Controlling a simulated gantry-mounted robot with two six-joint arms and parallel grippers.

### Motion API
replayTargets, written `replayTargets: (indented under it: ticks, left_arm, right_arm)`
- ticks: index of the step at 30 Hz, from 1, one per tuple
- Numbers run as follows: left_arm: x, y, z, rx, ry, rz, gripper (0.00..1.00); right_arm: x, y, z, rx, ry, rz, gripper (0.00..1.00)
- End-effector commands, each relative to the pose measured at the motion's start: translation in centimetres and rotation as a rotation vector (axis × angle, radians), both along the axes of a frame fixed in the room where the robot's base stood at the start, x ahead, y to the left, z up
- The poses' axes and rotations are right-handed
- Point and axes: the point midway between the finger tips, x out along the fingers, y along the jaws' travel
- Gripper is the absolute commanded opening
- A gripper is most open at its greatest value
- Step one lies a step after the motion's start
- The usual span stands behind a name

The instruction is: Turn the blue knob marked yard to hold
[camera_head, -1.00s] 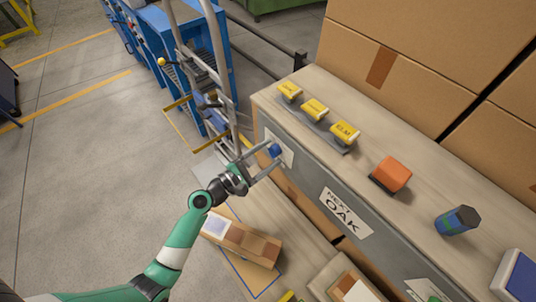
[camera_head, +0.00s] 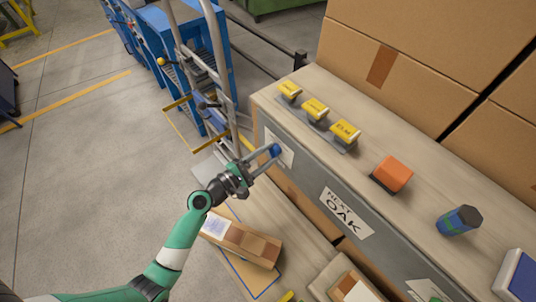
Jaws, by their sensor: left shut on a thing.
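The blue knob (camera_head: 276,151) sits on a white plate (camera_head: 288,157) on the grey front face of the bench, near its left end. My left gripper (camera_head: 271,156) reaches in from the left and is shut on the knob, its two fingers on either side of it. Any marking on the plate is too small to read, and the fingers cover part of the plate. My right gripper is not in view.
On the bench top (camera_head: 410,222) stand several yellow blocks (camera_head: 316,109), an orange block (camera_head: 392,174) and a dark blue-green cylinder (camera_head: 459,220). A "NEXT OAK" sign (camera_head: 345,213) is on the front face. Cardboard boxes (camera_head: 430,60) stand behind; a hand truck (camera_head: 217,75) stands left.

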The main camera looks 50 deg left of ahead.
Motion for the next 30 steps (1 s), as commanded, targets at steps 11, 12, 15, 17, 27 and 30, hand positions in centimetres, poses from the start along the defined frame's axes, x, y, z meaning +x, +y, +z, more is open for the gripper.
replayTargets:
  ticks: [11,12,15,17,27,30]
  left_arm:
    - [0.0,0.0,-0.2,0.315,-0.020,0.000,0.00]
    - [0.0,0.0,-0.2,0.354,-0.022,0.000,0.00]
    - [0.0,0.0,-0.2,0.449,-0.028,0.000,0.00]
    - [0.0,0.0,-0.2,0.505,-0.032,0.000,0.00]
    - [0.0,0.0,-0.3,0.828,-0.050,0.002,0.00]
    - [0.0,0.0,-0.3,0.923,-0.056,0.000,0.00]
  right_arm:
    - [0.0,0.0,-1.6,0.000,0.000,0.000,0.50]
    - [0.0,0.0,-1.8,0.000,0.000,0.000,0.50]
    - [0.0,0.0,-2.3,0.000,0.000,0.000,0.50]
    - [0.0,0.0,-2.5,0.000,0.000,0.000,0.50]
    - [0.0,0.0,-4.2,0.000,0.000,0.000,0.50]
    - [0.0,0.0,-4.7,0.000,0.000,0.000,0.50]
